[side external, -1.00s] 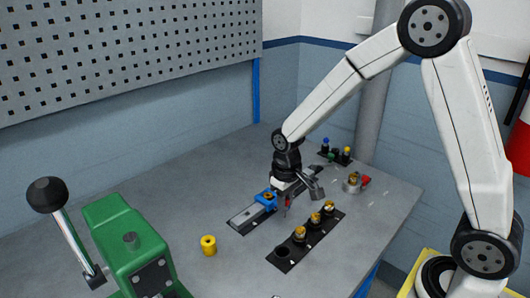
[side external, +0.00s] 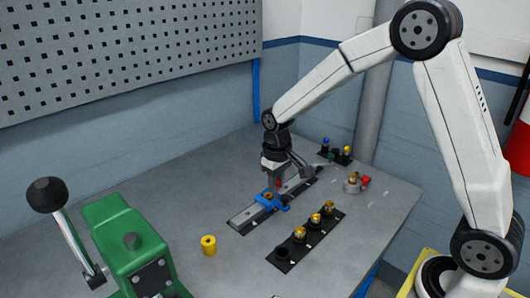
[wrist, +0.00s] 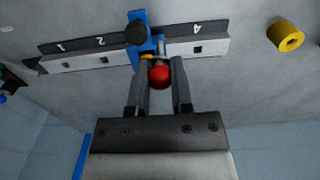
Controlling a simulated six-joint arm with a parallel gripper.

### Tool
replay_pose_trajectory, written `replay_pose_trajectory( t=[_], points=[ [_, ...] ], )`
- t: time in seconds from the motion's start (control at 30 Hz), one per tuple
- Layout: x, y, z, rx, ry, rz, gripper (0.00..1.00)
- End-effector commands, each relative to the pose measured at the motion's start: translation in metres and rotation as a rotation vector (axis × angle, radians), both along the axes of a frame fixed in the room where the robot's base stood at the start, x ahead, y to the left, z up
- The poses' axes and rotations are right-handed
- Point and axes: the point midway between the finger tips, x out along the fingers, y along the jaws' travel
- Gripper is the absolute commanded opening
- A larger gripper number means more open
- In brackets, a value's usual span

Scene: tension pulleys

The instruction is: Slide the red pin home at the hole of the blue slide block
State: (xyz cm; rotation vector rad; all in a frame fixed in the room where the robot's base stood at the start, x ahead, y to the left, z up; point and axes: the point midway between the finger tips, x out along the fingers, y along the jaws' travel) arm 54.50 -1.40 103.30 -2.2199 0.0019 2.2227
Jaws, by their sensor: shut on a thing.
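My gripper (side external: 275,170) is shut on the red pin (side external: 277,183) over the rail, close by the blue slide block (side external: 283,207).
A black strip (side external: 292,252) with several brass-topped pulleys lies in front of the rail. A yellow spool (side external: 208,245) stands to the left, near a green lever machine (side external: 130,245). A metal fitting with a red end (side external: 354,184) stands on the right. Bare table lies between.

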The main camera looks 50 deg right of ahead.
Motion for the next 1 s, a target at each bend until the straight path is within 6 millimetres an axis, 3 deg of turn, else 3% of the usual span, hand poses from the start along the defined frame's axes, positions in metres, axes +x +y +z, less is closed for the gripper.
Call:
replay_pose_trajectory(
  t=[0.2,0.4,1.0],
  points=[
    [0.031,-0.014,0.025,0.000,-0.002,-0.002,0.00],
    [0.048,-0.023,0.041,0.001,-0.002,0.000,0.00],
    [0.053,-0.026,0.041,0.001,0.001,0.000,0.00]
  ],
)
